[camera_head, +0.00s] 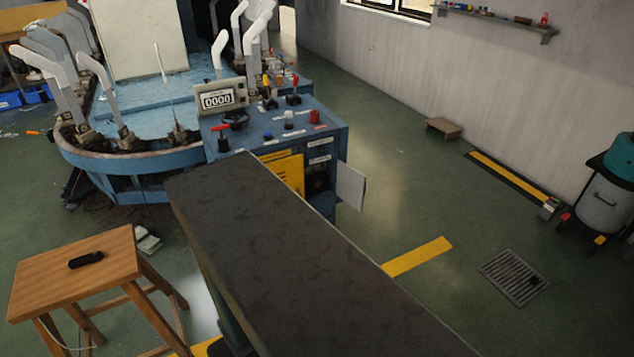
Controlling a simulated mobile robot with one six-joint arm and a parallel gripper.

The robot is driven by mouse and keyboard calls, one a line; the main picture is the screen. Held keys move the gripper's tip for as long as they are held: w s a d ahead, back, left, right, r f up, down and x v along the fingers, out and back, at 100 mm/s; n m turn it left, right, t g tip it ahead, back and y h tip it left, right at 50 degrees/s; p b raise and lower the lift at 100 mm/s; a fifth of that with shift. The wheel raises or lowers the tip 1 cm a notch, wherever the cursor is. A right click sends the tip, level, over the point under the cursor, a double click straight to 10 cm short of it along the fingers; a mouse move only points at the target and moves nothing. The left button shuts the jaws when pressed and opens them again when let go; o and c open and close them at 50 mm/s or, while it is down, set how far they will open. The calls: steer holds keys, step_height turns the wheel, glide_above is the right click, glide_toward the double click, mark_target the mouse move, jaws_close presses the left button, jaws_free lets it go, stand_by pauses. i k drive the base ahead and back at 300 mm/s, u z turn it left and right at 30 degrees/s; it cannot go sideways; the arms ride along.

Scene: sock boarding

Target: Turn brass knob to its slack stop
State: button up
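I cannot make out a brass knob for certain in the head view. The blue control cabinet (226,168) stands at the upper middle, with several controls on its sloped top. They include a red-handled lever (222,131), a black round knob (235,118), a blue button (267,136), and a white knob (288,121). A small door (350,187) stands open on the cabinet's right side. The recess beside it is dark, and small parts in it are too small to tell. My gripper is not in view.
A long dark-topped bench (290,260) runs from the cabinet toward the lower right. A wooden stool (65,275) with a black object stands at left. The round blue machine (130,158) carries white upright forms. Green floor right of the bench is mostly clear, with a drain grate (513,277).

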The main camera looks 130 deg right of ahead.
mark_target(316, 182)
steer(key=u, duration=0.05)
steer(key=k, duration=1.35)
steer(key=z, duration=2.15)
steer(key=i, duration=0.6)
